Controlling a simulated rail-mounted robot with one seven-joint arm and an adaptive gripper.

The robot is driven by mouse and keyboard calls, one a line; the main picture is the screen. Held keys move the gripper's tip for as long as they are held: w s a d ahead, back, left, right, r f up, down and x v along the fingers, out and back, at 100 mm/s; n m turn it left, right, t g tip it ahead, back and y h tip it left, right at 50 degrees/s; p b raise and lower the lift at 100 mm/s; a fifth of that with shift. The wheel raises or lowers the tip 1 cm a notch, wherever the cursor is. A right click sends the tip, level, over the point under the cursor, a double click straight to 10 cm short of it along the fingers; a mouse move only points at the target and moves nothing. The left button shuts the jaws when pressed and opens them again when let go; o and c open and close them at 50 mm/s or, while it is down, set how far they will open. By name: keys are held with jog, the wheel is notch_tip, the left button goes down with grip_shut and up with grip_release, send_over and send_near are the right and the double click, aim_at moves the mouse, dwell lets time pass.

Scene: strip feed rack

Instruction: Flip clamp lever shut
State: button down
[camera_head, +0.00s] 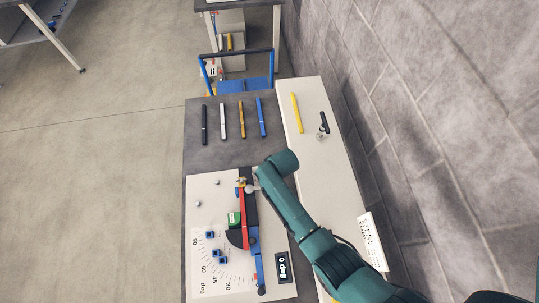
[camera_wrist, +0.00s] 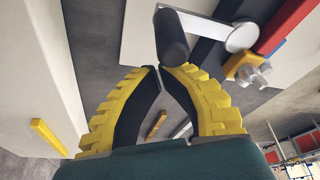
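The clamp lever (camera_wrist: 220,34) is a pale flat arm with a dark round handle (camera_wrist: 171,36). It is joined at a round pivot beside the red bar, above a dark bar. A yellow block with grey knobs (camera_wrist: 247,70) is beside it. In the head view, the lever's pale end (camera_head: 250,188) shows at the top of the red bar (camera_head: 243,214), partly covered by my arm. My gripper (camera_wrist: 159,69) has yellow ribbed fingers with black pads.
The white board (camera_head: 208,275) carries an angle scale, a green block (camera_head: 234,219), blue pieces and a "0 deg" display (camera_head: 283,268). Several strips lie on the grey bench behind. A pale slab (camera_head: 291,87) with a yellow strip (camera_head: 296,113) runs along the brick wall at right.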

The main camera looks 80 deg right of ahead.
jog(key=shift+w+d+b, duration=0.45)
jog(key=shift+w+d, duration=0.4)
jog(key=shift+d, duration=0.15)
jog(key=w+p+v, duration=0.1)
jog(key=v, duration=0.9)
jog(key=shift+r, duration=0.35)
